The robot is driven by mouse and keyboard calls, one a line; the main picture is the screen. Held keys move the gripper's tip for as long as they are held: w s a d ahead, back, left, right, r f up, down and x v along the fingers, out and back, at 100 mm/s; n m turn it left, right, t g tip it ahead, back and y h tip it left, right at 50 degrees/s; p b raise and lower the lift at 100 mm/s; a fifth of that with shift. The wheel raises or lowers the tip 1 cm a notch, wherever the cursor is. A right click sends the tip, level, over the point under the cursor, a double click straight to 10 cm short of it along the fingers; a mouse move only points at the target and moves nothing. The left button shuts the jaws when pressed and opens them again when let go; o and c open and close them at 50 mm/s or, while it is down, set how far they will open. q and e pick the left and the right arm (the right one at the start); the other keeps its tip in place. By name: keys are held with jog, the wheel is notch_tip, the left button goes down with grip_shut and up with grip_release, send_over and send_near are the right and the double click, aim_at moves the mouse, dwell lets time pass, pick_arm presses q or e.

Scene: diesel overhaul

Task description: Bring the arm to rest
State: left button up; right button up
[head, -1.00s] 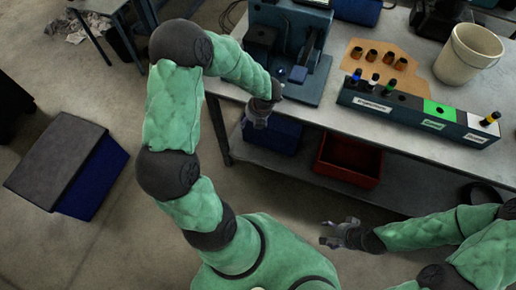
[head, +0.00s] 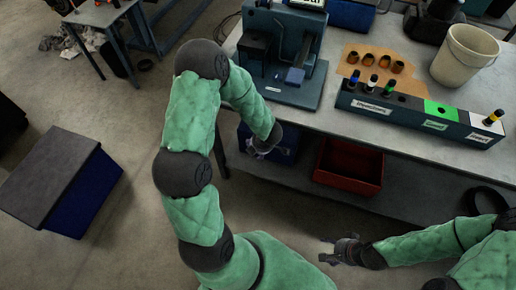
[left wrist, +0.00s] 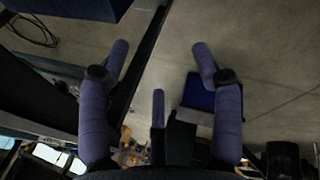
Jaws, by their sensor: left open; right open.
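My left arm (head: 190,130) comes in from the left of the head view and bends down toward the bench's front edge. My left gripper (head: 262,148) hangs just in front of that edge, small and partly blurred against a blue bin. In the left wrist view its fingers (left wrist: 160,75) are spread wide with nothing between them. My right gripper (head: 335,250) is at the lower right of the head view, over the floor in front of the bench. Its fingers are apart and empty.
The bench (head: 310,118) carries a blue press-like fixture (head: 285,90), a labelled rack (head: 415,118) with several coloured pieces, and a beige bucket (head: 464,58). A red bin (head: 348,168) sits on the lower shelf. A lidded blue box (head: 85,195) stands on the floor at left, with open floor around it.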

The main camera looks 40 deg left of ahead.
dwell(0.5)
pick_arm(q)
jog(key=s+d+f+m+h, duration=0.2)
jog(key=d+f+m, duration=0.2)
jog(key=d+m, duration=0.3)
jog(key=s+d+f+m+h, duration=0.2)
jog(key=d+f+m, duration=0.2)
jog(key=d+m, duration=0.25)
jog(key=s+d+f+m+g+h, duration=0.1)
jog(key=s+d+f+m+h, duration=0.1)
jog(key=s+d+m, duration=0.7)
jog(key=shift+s+d+m+g+h, duration=0.3)
jog(key=shift+d+m+h, duration=0.2)
jog(key=shift+m+h, duration=0.6)
